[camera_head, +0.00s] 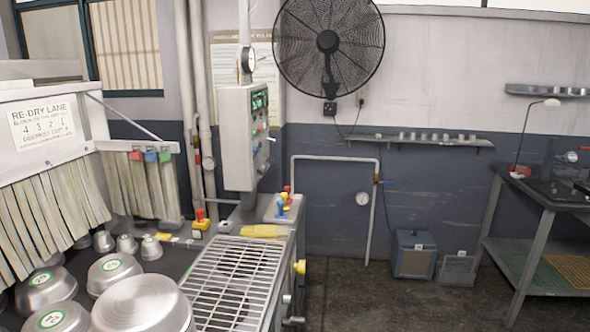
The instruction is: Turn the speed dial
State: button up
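A pale grey-green control box (237,140) is mounted above the machine, left of centre. Its panel faces right and shows at a steep angle, with a green-lit display (259,101) at the top and small coloured controls below it. A small dark knob-like part sticks out at the panel's lower right, but I cannot tell which control is the speed dial. My gripper is not in view.
A wire rack (232,278) lies in front of the box, with upturned metal pans (143,304) on the dark belt to its left. A yellow knob (300,267) sticks out at the machine's right side. The floor (370,300) to the right is clear up to a blue box (413,254) and a workbench (540,200).

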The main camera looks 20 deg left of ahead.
aim_at(263, 168)
jog(key=i, duration=2.4)
jog(key=u, duration=3.3)
